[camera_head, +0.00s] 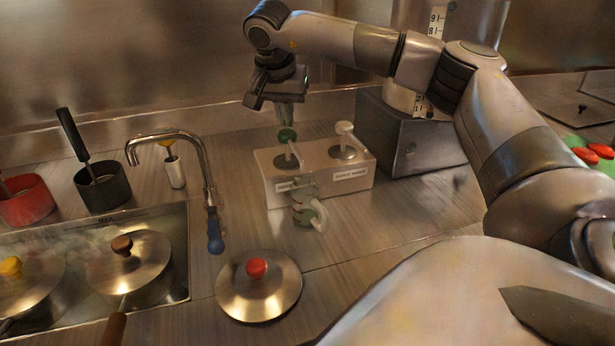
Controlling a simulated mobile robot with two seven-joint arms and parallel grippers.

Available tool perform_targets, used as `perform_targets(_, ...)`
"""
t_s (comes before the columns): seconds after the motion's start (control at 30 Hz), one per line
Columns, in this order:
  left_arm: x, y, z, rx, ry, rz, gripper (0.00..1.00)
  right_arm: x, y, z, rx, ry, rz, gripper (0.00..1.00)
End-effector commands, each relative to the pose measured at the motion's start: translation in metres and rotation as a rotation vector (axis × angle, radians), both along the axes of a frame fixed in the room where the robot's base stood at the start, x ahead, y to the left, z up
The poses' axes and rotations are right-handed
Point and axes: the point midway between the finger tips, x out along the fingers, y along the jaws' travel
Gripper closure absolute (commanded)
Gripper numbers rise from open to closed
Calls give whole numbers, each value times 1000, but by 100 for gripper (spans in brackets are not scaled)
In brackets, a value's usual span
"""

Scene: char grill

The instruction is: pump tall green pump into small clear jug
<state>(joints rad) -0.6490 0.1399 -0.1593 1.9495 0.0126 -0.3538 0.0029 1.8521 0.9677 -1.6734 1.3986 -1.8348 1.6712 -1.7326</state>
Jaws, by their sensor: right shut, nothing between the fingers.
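The tall green pump (287,135) stands on the left half of a white two-pump dispenser box (268,178). Its green top is up on a thin stem. My right gripper (286,120) is shut and empty. It points down, with its fingertips right at or just above the green top; I cannot tell if they touch. The small clear jug (309,210) stands on the counter before the left half of the box, near the pump's spout, with its pale handle toward the front right. My left gripper is not in view.
A second pump with a white top (344,128) stands at the box's right. A grey machine (420,143) is behind it. The tap (207,180), a red-knobbed lid (259,290) and lidded pots (130,262) are left and front. The counter right of the jug is clear.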

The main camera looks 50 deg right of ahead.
Motion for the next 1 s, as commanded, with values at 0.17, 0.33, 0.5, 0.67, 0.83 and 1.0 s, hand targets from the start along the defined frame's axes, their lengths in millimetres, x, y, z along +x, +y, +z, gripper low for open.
perform_targets(0.17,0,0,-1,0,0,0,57,0,0,-1,0,0,0,100)
perform_targets(0.33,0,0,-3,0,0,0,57,0,0,-8,0,0,0,100)
perform_targets(0.5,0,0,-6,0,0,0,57,0,0,-14,0,-2,-1,100)
perform_targets(0.67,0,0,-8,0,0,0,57,0,0,-19,-1,-1,-1,100)
perform_targets(0.83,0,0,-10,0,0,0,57,0,0,-26,0,2,-1,100)
perform_targets(1.0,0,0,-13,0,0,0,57,0,0,-33,0,4,0,100)
